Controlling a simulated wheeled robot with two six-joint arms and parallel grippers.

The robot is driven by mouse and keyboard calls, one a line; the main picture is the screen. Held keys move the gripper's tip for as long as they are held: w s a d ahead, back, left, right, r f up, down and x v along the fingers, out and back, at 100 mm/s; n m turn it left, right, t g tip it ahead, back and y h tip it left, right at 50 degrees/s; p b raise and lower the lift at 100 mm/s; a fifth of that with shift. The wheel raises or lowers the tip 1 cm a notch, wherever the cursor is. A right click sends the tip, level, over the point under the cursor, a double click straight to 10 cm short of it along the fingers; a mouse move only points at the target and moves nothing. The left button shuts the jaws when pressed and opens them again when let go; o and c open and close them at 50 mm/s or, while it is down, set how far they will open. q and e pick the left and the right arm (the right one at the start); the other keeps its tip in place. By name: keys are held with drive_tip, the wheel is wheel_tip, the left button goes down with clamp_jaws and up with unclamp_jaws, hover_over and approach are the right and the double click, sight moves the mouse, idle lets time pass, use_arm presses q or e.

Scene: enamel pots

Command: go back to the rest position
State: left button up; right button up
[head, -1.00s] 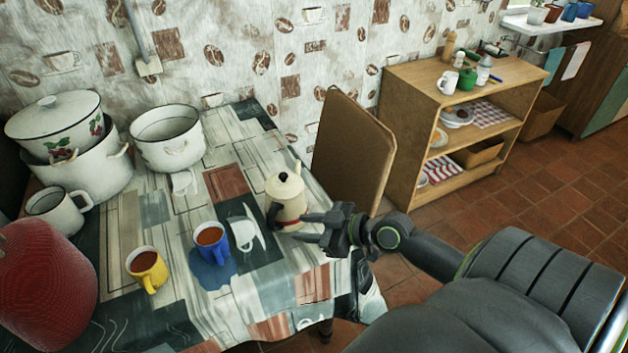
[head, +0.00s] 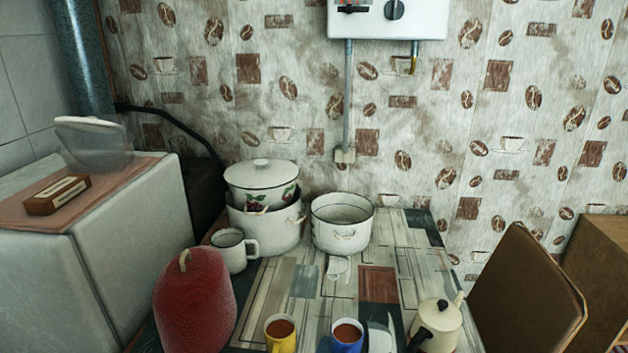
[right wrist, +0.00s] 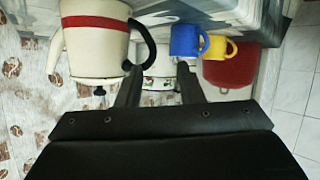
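My right gripper (right wrist: 158,82) shows only in the right wrist view, where the picture is upside down. Its two fingers are apart, with nothing held between them. The cream coffee pot (right wrist: 96,48) with a red band is close at the left, its black handle by the left finger; I cannot tell whether they touch. In the head view the coffee pot (head: 437,326) stands upright at the table's right front. My left gripper is in neither view.
The table (head: 300,285) holds a yellow mug (head: 281,340), a blue mug (head: 346,341), a white mug (head: 232,252), a red cozy (head: 194,305), an open pot (head: 341,230) and stacked pots (head: 262,185). A brown chair (head: 525,295) stands at the right.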

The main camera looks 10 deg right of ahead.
drive_tip(key=s+a+f+m+g+h, duration=0.1)
drive_tip(key=s+f+m+g+h, duration=0.3)
drive_tip(key=s, duration=0.5)
drive_tip(key=s+f+m+g+h, duration=0.3)
drive_tip(key=s+g+h, duration=0.1)
drive_tip(key=s, duration=0.5)
wheel_tip(320, 180, down, 26)
drive_tip(key=d+r+g, duration=0.1)
drive_tip(key=d, duration=0.1)
drive_tip(key=s+a+f+g, duration=0.1)
drive_tip(key=s+f, duration=1.4)
drive_tip(key=f, duration=0.1)
drive_tip(key=shift+s+a+m+y, duration=0.15)
drive_tip(key=shift+a+m+y, duration=0.2)
drive_tip(key=shift+m+y, duration=0.05)
